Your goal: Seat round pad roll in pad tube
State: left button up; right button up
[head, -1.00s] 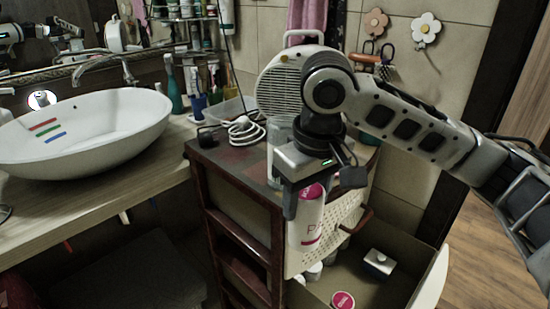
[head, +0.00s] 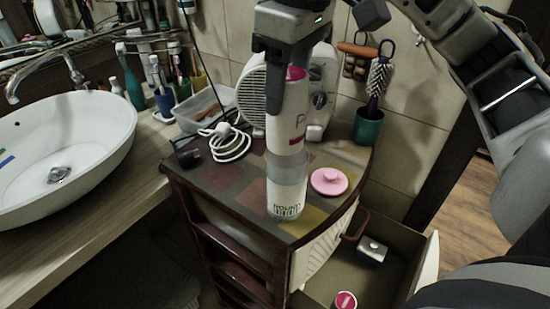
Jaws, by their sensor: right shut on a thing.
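The round pad roll (head: 286,132) is white with pink print and a pink top. My right gripper (head: 290,95) is shut on its upper part and holds it upright from above. The pad tube (head: 287,168) stands upright on the cabinet top, with a see-through upper band and dark lettering near its base. The roll is in line with the tube, and its lower end meets or enters the tube's mouth; how deep it sits I cannot tell. A round pink lid (head: 329,182) with a knob lies to the right of the tube. My left gripper is out of view.
The cabinet top (head: 225,195) also bears a white cable coil (head: 230,145), a white heater (head: 322,90) behind the roll and a green cup (head: 367,127) with a brush. A white basin (head: 60,140) is at left. An open drawer (head: 405,262) is below right.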

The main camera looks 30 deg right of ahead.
aim_at(299, 77)
jog(key=f, duration=0.4)
jog(key=shift+s+d+f, duration=0.1)
jog(key=shift+s, duration=0.3)
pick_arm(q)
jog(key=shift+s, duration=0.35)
pick_arm(e)
jog(key=shift+w+f, duration=0.1)
jog(key=shift+f, duration=2.05)
jog(key=shift+f, duration=0.65)
jog(key=o, duration=0.9)
jog(key=shift+s, duration=0.2)
jog(key=r, duration=1.1)
jog(key=shift+s+d+r, duration=0.25)
jog(key=shift+s+r, duration=0.05)
jog(key=shift+o, duration=0.3)
jog(key=shift+s+r, duration=0.15)
jog(key=shift+r, duration=0.7)
